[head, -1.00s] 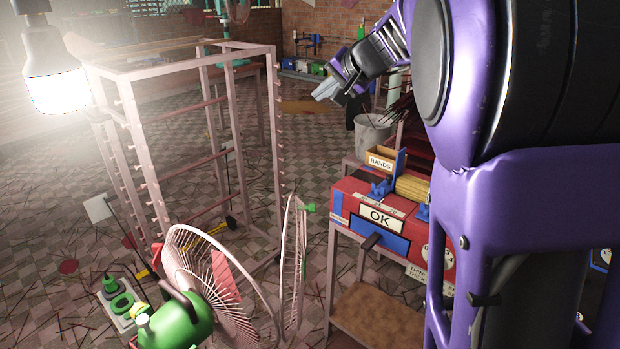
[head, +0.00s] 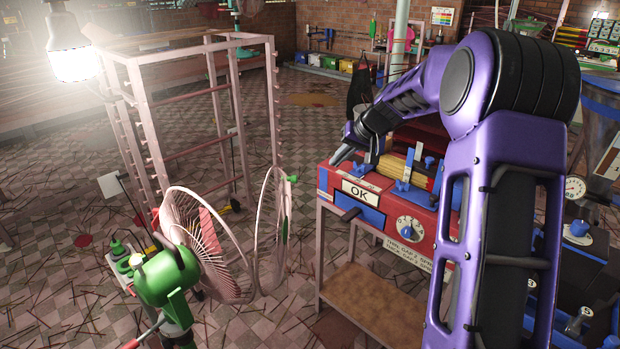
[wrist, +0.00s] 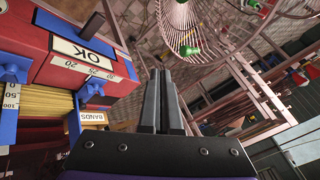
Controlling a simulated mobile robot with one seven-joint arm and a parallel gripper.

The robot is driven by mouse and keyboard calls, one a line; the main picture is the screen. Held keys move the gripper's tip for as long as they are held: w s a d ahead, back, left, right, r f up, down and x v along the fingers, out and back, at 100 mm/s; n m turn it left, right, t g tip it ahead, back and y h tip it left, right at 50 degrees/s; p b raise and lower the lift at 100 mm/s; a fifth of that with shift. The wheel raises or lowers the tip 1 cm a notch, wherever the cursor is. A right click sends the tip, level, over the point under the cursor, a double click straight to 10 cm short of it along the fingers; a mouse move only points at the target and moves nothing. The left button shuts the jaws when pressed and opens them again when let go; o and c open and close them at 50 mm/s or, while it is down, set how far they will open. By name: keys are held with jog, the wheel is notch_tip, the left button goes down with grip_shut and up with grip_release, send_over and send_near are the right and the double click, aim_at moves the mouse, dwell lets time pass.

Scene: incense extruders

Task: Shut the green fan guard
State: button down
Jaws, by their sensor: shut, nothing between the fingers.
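The fan stands at lower left in the head view, with a green motor body (head: 168,280) and a pale wire rear cage (head: 205,245). Its round front guard (head: 270,232) stands swung away from the cage, nearly edge-on, so the guard is open. A green tab (head: 292,179) sits on the guard's rim. In the wrist view, wire guard work (wrist: 182,22) shows at top, with a green tab (wrist: 190,51) below it. My gripper (head: 337,160) is shut and empty, right of the guard and apart from it; its closed fingers (wrist: 163,75) show in the wrist view.
A red machine marked OK (head: 420,222) stands on a pink frame table just right of the guard, close to my gripper. A tall pink rack (head: 141,120) stands behind the fan. A lit lamp (head: 72,62) hangs at upper left. Sticks litter the tiled floor.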

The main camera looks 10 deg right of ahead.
jog(key=w+a+f, duration=0.6)
jog(key=a+f, duration=0.1)
jog(key=f, duration=0.1)
jog(key=shift+a, duration=0.15)
jog(key=shift+w, duration=0.15)
dwell(0.4)
